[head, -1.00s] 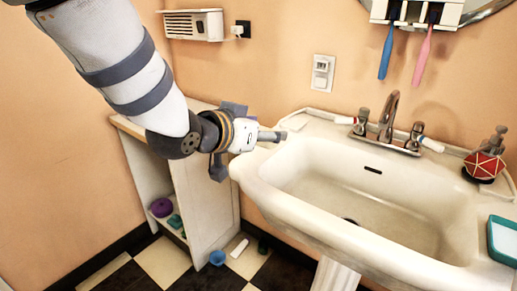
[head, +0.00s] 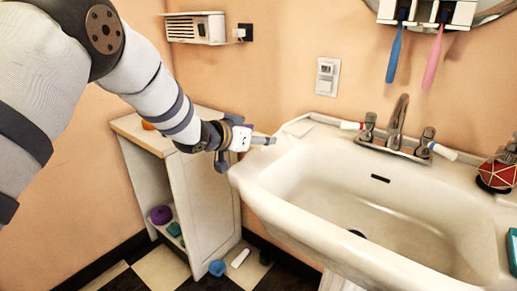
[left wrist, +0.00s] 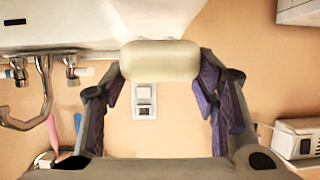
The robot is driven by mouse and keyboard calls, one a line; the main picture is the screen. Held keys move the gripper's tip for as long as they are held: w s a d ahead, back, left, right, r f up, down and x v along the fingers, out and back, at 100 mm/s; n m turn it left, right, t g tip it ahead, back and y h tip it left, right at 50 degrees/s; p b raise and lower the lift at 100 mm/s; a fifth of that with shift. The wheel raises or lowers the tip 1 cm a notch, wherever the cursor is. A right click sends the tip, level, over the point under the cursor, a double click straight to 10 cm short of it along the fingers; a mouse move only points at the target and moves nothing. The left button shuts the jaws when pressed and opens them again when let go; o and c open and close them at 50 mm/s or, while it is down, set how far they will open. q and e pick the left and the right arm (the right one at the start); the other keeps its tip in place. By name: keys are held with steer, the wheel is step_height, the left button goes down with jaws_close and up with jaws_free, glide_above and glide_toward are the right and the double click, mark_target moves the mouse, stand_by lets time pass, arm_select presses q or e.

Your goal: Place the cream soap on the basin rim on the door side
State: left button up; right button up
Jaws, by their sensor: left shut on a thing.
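The cream soap (left wrist: 160,60) is a pale rounded bar between the two fingers of my left gripper (left wrist: 161,82) in the left wrist view. The fingers are shut on its two ends. In the head view my left gripper (head: 262,140) reaches the left end of the white basin (head: 262,185), by its back left corner. I cannot make out the soap there, nor tell whether it touches the rim. My right gripper is not in view.
A low shelf unit (head: 208,185) stands left of the basin. A tap (head: 397,122) with two handles is at the basin's back, and a red dispenser (head: 497,172) is at the right. A pale flat patch (head: 298,128) lies on the back left rim.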

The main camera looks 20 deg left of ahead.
mark_target(254, 148)
arm_select(q)
steer(key=shift+f, duration=1.55)
steer(key=shift+f, duration=0.2)
steer(key=o, duration=1.4)
